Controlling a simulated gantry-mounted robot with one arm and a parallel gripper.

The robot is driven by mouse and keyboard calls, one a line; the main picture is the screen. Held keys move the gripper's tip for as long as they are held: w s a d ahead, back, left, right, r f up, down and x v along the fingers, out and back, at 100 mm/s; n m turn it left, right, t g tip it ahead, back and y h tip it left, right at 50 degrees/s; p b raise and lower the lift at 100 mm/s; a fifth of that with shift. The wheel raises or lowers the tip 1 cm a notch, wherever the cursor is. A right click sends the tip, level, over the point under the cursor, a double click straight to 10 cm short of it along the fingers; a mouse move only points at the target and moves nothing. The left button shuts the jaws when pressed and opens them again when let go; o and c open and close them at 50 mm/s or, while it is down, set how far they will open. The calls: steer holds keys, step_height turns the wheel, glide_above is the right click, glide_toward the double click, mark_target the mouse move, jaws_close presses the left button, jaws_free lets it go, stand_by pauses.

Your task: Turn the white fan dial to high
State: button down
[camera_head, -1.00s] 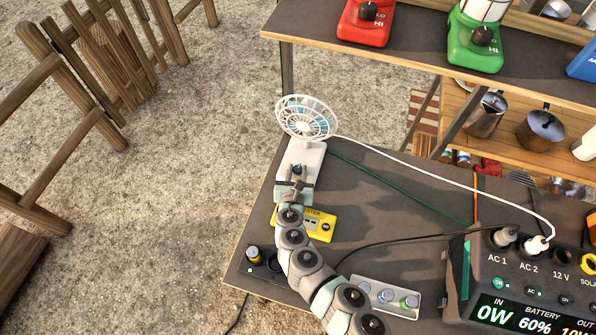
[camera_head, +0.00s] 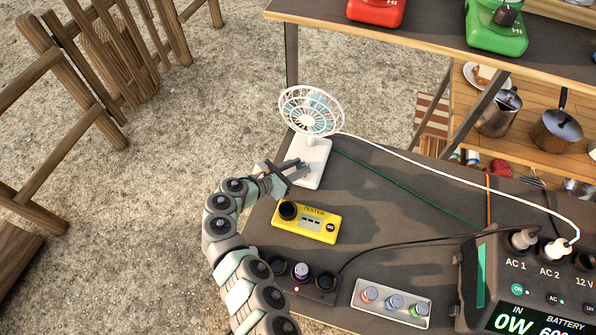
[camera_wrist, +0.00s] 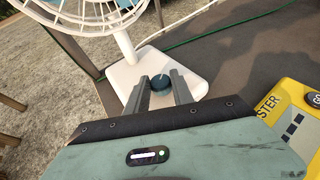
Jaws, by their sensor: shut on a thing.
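The white fan (camera_head: 316,160) stands at the far left corner of the grey table, its round caged head above a flat white base. In the wrist view its base (camera_wrist: 186,68) carries a small dark blue-green dial (camera_wrist: 161,83). My gripper (camera_head: 299,169) reaches to the base from the left. In the wrist view my gripper's fingers (camera_wrist: 160,84) lie on both sides of the dial and are shut on it. The dial's pointer and markings are too small to read, and the fingers partly hide it.
A yellow tester (camera_head: 310,225) lies just in front of the fan. A black knob box (camera_head: 318,289) and a pale tray of colored knobs (camera_head: 360,301) sit nearer. A power station (camera_head: 480,262) stands right, with the fan's white cord. A raised shelf (camera_head: 420,30) runs behind.

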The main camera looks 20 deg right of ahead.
steer(key=shift+w+f+m+g+h+b, duration=0.15)
steer(key=shift+m+g+b, duration=0.6)
steer(key=shift+b, duration=0.9)
steer(key=shift+w+f+m+g+h+b, duration=0.1)
steer(key=shift+f+m+g+h+b, duration=0.15)
steer(key=shift+m+g+b, duration=0.95)
steer(key=g+b, duration=0.1)
steer(key=b, duration=0.4)
steer(key=shift+w+r+m+g+b, duration=0.1)
steer(key=shift+r+m+g+b, duration=0.15)
steer(key=shift+m+g+b, duration=0.45)
steer(key=shift+r+b, duration=0.1)
steer(key=shift+b, duration=0.45)
steer(key=c, duration=1.1)
jaws_free()
steer(key=shift+r, duration=0.1)
